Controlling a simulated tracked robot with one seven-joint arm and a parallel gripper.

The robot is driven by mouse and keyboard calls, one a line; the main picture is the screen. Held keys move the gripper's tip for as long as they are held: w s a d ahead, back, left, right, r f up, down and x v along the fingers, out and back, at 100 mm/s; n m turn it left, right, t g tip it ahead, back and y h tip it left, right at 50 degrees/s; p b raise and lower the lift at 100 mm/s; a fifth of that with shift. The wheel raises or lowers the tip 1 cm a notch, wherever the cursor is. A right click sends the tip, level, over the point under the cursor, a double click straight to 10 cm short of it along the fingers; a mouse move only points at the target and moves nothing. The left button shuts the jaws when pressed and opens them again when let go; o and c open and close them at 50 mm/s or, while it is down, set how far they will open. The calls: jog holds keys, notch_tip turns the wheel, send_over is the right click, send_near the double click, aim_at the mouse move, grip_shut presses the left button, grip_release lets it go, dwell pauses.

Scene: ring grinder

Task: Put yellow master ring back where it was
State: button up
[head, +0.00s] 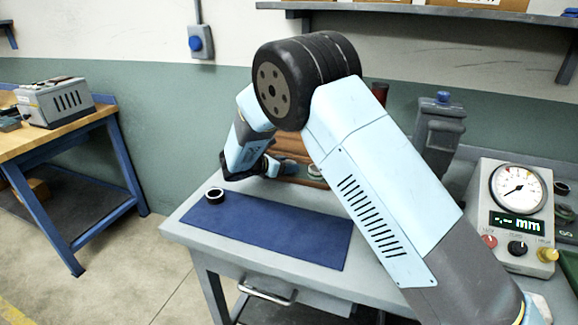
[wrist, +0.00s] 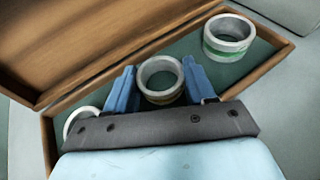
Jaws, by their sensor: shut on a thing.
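The yellow master ring (wrist: 165,98) is a pale metal ring with a yellowish band, seen in the wrist view between the two blue fingers of my gripper (wrist: 160,76). My gripper is shut on it. The ring is inside the outline of the open wooden case (wrist: 262,78), over the green lining, between two other rings. I cannot tell whether it touches the lining. The ring with a green band (wrist: 229,38) is to the right. Another ring (wrist: 80,118) at the left is partly hidden by my gripper. In the head view my arm hides much of the case (head: 290,144).
A dark ring (head: 215,194) lies on the blue mat (head: 275,232) on the grey bench. A gauge box (head: 515,215) with a dial stands at the right. A dark grey device (head: 438,135) stands behind my arm. Most of the mat is clear.

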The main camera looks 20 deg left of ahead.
jog(key=o, duration=1.2)
jog(key=shift+f, duration=0.1)
jog(key=v, duration=1.2)
